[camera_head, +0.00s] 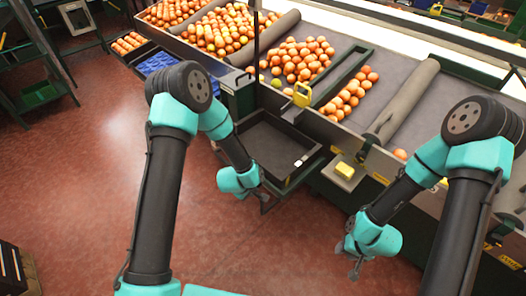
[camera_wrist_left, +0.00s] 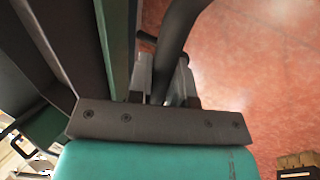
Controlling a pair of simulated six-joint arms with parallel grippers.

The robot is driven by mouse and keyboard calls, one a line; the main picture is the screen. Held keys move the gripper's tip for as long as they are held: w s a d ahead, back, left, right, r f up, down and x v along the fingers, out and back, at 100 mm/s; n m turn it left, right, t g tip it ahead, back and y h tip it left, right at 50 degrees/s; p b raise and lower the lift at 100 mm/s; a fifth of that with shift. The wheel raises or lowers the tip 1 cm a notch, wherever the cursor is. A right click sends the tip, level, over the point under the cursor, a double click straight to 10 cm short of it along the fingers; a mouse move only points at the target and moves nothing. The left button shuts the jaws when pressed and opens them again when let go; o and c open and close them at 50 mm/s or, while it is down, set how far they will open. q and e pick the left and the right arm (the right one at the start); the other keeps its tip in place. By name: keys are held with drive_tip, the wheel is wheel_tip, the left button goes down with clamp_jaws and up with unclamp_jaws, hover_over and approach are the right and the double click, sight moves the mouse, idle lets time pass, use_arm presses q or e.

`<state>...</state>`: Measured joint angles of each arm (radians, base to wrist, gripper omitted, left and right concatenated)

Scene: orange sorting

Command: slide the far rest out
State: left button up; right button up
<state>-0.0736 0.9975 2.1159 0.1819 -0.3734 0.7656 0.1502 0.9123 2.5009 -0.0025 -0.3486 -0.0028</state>
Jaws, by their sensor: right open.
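An empty dark tray-like rest (camera_head: 262,112) stands at the near side of the sorting table, left of centre in the head view. I cannot tell for sure that it is the far rest. My left gripper (camera_head: 265,203) is at the rest's front edge, partly hidden by its own wrist. In the left wrist view, the left fingers (camera_wrist_left: 165,85) sit on both sides of a dark round bar (camera_wrist_left: 180,35) and appear shut on it. My right gripper (camera_head: 354,262) is open and empty, low over the floor, apart from the table.
Oranges (camera_head: 302,58) lie in several groups on the sloped table, between grey rollers (camera_head: 404,98). A blue crate (camera_head: 158,63) stands beyond the rest. A yellow block (camera_head: 345,170) sits on a small plate at the table's front. The red floor (camera_head: 90,150) at left is clear.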

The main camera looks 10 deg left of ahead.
use_arm(q)
clamp_jaws()
drive_tip(key=s+a, duration=0.6)
drive_tip(key=s, duration=0.2)
drive_tip(key=shift+s+a, duration=0.15)
drive_tip(key=shift+s, duration=0.15)
drive_tip(key=o, duration=0.9)
unclamp_jaws()
idle(1.0)
drive_tip(key=shift+r, duration=3.5)
drive_tip(key=shift+f, duration=0.1)
